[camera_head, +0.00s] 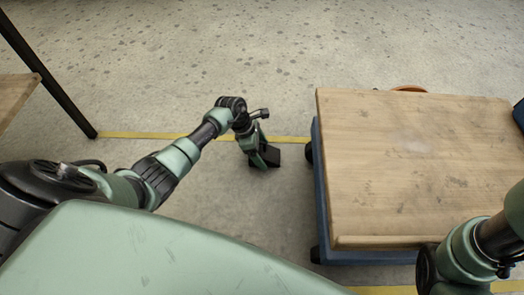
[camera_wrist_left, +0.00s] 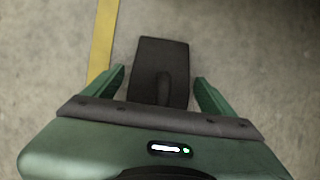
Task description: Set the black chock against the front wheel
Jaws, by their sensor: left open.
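The black chock (camera_head: 271,157) sits on the concrete floor, left of the cart. In the left wrist view the chock (camera_wrist_left: 160,62) lies between the fingers of my left gripper (camera_wrist_left: 159,76), with a gap on each side. In the head view my left gripper (camera_head: 262,157) points down at the chock and partly hides it. It is open. A dark wheel (camera_head: 309,152) shows under the cart's left side, a short way right of the chock. Another wheel (camera_head: 315,254) shows at the near left corner. My right gripper is out of view.
The cart has a wooden top (camera_head: 420,165) and a blue frame (camera_head: 322,190). A yellow floor line (camera_head: 160,135) runs behind the chock. A wooden surface with a dark post (camera_head: 60,95) stands at far left. Floor around the chock is clear.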

